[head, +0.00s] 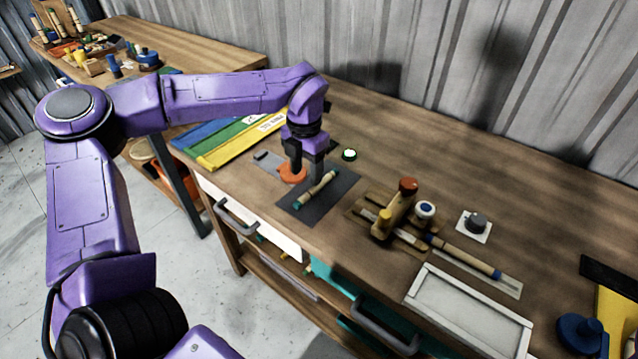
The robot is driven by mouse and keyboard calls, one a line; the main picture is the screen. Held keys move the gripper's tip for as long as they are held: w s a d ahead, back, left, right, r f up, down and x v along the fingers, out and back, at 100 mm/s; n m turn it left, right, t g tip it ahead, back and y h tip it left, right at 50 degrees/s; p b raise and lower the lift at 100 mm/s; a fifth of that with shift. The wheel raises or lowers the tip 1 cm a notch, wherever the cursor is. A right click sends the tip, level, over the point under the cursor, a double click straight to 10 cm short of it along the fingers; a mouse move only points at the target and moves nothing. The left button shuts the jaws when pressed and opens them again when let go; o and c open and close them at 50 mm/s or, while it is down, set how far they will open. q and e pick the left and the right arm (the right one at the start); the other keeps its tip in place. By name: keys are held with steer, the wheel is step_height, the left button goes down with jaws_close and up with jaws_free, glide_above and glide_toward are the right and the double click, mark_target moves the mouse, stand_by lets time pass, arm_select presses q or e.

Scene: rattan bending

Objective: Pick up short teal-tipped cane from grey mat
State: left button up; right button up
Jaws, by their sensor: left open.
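The short teal-tipped cane (316,188) lies diagonally on the grey mat (296,208), with its teal ends at the lower left and upper right. My left gripper (300,172) points down just behind and left of the cane, at the mat's far left edge. It is open and does not hold the cane. My right gripper is out of the picture.
Right of the mat stands a wooden jig (384,224) with a mallet-like piece. A green-ringed button (349,154) sits behind the mat. Coloured strips (225,140) lie left. The back right tabletop is clear.

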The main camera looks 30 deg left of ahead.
mark_target(308, 193)
arm_select(q)
step_height(308, 193, down, 7)
steer(key=shift+r+p, duration=0.1)
steer(key=shift+p, duration=0.5)
steer(key=shift+d, duration=0.1)
jaws_close()
steer(key=shift+r, duration=0.15)
